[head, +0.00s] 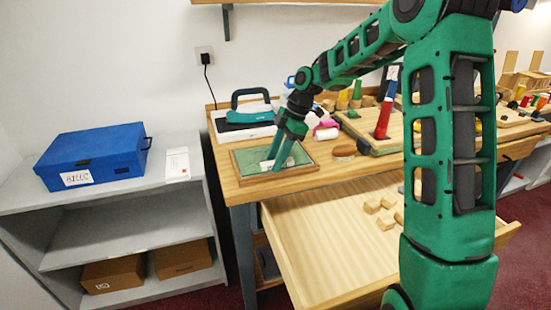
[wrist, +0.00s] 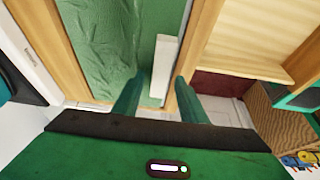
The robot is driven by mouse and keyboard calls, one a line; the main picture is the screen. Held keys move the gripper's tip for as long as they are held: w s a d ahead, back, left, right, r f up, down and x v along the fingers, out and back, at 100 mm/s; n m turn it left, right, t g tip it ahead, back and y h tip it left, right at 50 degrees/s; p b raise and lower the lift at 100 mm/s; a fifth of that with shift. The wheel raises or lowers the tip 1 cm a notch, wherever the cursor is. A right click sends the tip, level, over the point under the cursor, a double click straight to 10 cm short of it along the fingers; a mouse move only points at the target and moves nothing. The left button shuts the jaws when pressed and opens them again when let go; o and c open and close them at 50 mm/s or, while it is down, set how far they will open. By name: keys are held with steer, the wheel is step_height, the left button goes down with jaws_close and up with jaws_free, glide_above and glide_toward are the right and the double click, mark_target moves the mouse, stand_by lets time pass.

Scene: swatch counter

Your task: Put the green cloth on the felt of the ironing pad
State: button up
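The green cloth (head: 292,160) lies flat and slightly wrinkled in a shallow wooden-framed tray (head: 235,168) at the counter's left front corner. It also shows in the wrist view (wrist: 110,40). A white bar (wrist: 164,62) lies along the cloth's right side. My gripper (wrist: 157,80) is open, one finger over the cloth and the other by the tray's right rim, with the bar between them. Contact cannot be told. What seems to be the ironing pad (head: 222,130), white with dark felt, stands behind the tray. A teal, handled thing (head: 250,107) stands at its back.
An open drawer (head: 330,220) with several wooden blocks juts out below the counter. Wooden boards with coloured pegs (head: 383,120) and a brown oval piece (head: 344,151) lie to the right. A grey shelf with a blue case (head: 95,155) stands at left.

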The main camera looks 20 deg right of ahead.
steer(key=v, duration=1.2)
steer(key=shift+d, duration=0.1)
steer(key=s+d+f+m+h, duration=0.1)
steer(key=s+d+m, duration=0.3)
steer(key=s+m, duration=0.4)
steer(key=s+d+f+m+h, duration=0.1)
steer(key=s+d+f+m, duration=0.2)
steer(key=s+m, duration=0.5)
steer(key=s+d+f+m+h, duration=0.2)
steer(key=s+d+m, duration=0.3)
steer(key=s, duration=1.8)
steer(key=m, duration=0.3)
steer(key=shift+s+d, duration=0.2)
steer(key=shift+d, duration=0.2)
steer(key=shift+w+f, duration=0.3)
steer(key=shift+w, duration=0.3)
